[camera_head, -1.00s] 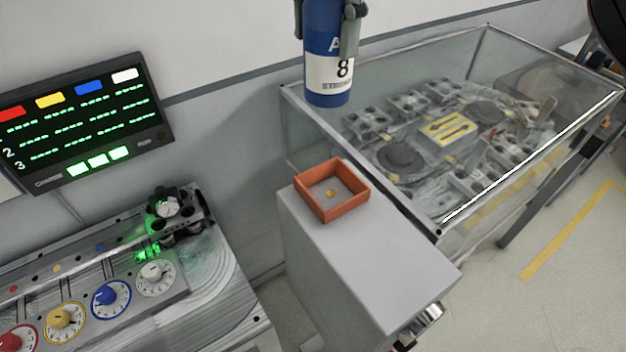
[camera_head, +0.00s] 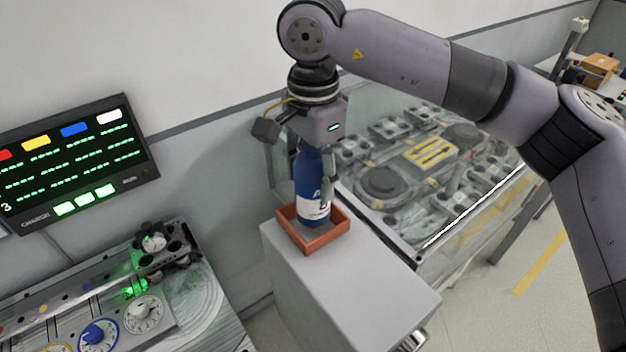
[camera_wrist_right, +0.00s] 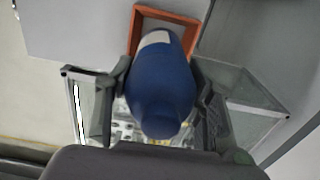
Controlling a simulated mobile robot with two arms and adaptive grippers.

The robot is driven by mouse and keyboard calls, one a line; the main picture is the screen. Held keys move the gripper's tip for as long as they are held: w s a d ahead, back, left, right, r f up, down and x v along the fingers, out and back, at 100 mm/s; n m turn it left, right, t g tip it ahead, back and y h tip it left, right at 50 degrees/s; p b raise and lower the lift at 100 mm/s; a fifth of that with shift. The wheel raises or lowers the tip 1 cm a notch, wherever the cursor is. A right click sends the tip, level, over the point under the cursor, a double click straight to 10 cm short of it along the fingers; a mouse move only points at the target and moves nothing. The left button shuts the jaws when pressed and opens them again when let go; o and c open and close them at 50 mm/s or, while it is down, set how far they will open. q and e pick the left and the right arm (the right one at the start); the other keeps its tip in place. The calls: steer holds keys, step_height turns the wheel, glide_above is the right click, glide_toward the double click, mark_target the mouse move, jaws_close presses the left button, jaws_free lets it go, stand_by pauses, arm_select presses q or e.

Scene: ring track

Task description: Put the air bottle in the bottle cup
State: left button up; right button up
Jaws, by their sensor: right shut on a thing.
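The air bottle (camera_head: 311,190) is dark blue with a white label, and it stands upright with its lower end inside the orange square bottle cup (camera_head: 329,240). Whether its base touches the cup's floor is hidden by the cup's front walls. My right gripper (camera_head: 314,165) comes from above and is shut on the bottle's upper part. In the right wrist view the bottle (camera_wrist_right: 160,88) sits between the two fingers (camera_wrist_right: 160,105), with the cup (camera_wrist_right: 190,22) beyond it. My left gripper is not in view.
The cup stands on a grey cabinet (camera_head: 340,285). A glass-walled case (camera_head: 440,235) with machinery is behind and to the right. A dial panel (camera_head: 115,310) is at lower left, below a wall screen (camera_head: 75,160).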

mark_target(312, 188)
step_height(312, 188, down, 2)
steer(key=shift+f+p, duration=0.15)
steer(key=shift+p, duration=0.15)
steer(key=shift+f, duration=0.3)
steer(key=o, duration=1.1)
steer(key=shift+b, duration=0.3)
steer(key=o, duration=0.5)
steer(key=shift+c, duration=0.2)
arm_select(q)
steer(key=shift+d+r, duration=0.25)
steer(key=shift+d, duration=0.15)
